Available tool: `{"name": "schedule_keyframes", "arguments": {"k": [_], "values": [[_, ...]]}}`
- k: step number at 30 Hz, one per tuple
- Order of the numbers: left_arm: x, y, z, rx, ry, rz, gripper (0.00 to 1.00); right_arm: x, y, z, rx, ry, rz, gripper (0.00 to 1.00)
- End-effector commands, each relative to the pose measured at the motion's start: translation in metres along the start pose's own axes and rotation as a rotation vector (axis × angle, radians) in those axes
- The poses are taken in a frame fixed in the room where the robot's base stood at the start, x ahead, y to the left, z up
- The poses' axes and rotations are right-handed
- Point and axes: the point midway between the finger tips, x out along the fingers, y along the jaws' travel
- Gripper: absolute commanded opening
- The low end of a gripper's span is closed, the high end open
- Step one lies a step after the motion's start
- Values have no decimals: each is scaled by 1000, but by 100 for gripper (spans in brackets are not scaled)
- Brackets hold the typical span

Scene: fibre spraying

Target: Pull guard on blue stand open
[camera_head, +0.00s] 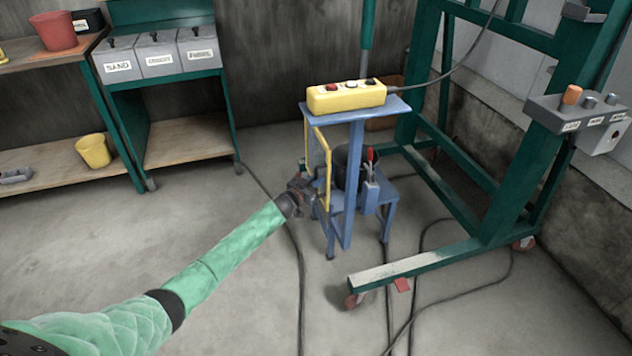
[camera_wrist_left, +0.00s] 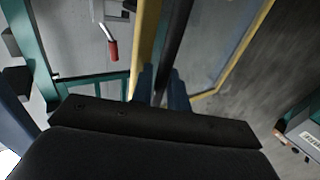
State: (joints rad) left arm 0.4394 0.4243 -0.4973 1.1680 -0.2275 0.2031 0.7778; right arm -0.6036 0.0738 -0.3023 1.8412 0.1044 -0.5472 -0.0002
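The blue stand (camera_head: 357,130) is right of centre in the head view, with a yellow control box on top. The guard (camera_head: 327,160), a yellow frame around a clear panel, is upright at the stand's left side. My left gripper (camera_head: 312,190) is at the guard's lower part. In the left wrist view its two dark fingers (camera_wrist_left: 161,85) are close together on either side of a dark upright bar along the guard's yellow edge (camera_wrist_left: 146,35). The fingertip contact is partly hidden. My right gripper is out of view.
A yellow button box (camera_head: 346,96) rests on the stand's top. A dark round container and a red-handled part (camera_head: 370,156) are inside the stand. A green wheeled frame (camera_head: 420,262) stands close right. Cables cross the floor. Open floor lies to the left.

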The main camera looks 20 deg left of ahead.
Motion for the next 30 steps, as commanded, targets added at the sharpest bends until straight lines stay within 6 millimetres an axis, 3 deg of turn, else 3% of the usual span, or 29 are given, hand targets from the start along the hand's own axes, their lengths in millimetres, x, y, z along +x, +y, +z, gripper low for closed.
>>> {"name": "schedule_keyframes", "arguments": {"k": [2,5,20,30], "values": [[0,0,0,0,0,0,16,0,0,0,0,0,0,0],[0,0,0,0,0,0,0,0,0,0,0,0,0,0],[-9,-9,0,3,-1,34,0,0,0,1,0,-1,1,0],[-36,-38,1,5,-2,160,0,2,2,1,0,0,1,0]]}}
